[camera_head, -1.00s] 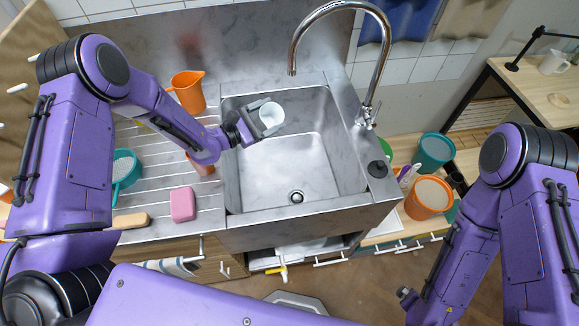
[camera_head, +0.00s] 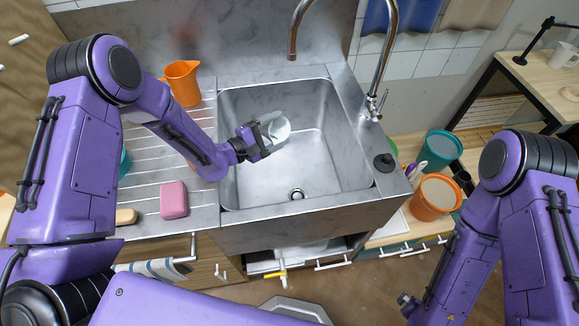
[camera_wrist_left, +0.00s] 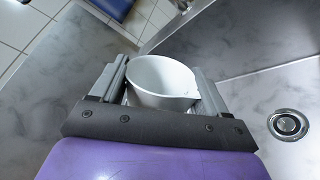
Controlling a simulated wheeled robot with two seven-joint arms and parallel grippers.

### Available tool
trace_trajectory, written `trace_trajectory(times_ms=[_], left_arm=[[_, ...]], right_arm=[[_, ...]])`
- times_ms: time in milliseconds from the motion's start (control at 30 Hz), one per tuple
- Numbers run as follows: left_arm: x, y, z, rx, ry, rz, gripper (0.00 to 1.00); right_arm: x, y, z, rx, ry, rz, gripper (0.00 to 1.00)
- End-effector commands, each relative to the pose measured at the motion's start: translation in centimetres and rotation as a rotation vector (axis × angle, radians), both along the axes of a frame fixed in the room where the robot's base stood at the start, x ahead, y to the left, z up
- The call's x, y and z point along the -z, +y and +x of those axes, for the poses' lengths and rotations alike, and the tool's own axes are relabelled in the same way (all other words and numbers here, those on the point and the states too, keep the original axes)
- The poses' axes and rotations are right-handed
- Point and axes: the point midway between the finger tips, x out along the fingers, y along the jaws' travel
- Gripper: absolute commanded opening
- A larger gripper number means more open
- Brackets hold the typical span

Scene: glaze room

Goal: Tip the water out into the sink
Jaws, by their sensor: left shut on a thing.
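My left gripper (camera_head: 264,138) is shut on a white cup (camera_head: 280,130) and holds it over the left part of the steel sink (camera_head: 320,172). The cup looks tilted in the head view. In the left wrist view the cup (camera_wrist_left: 163,82) sits between the two fingers, with its pale inside partly showing. I cannot make out any water in the cup or falling from it. The sink floor and round drain (camera_head: 297,194) are in view. My right arm hangs at the right; its gripper is not clearly in view.
A curved faucet (camera_head: 386,60) rises behind the sink at the right. An orange jug (camera_head: 183,83) and a pink sponge (camera_head: 174,199) are on the left drainboard. Orange (camera_head: 434,196) and teal (camera_head: 442,150) buckets stand right of the sink. The sink's right part is clear.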

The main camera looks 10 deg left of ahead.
Motion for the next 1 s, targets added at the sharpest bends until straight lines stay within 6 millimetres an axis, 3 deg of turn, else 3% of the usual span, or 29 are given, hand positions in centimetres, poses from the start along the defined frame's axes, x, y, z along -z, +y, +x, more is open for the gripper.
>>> trace_trajectory(times_ms=[233,1000], left_arm=[[1.8,-0.1,-0.1,0.0,-0.027,0.035,0.45],[1.6,-0.8,-0.6,0.001,-0.133,0.175,0.45]], right_arm=[[1.7,0.0,0.0,0.0,0.0,0.0,1.0],[2.1,0.0,0.0,0.0,0.0,0.0,1.0]])
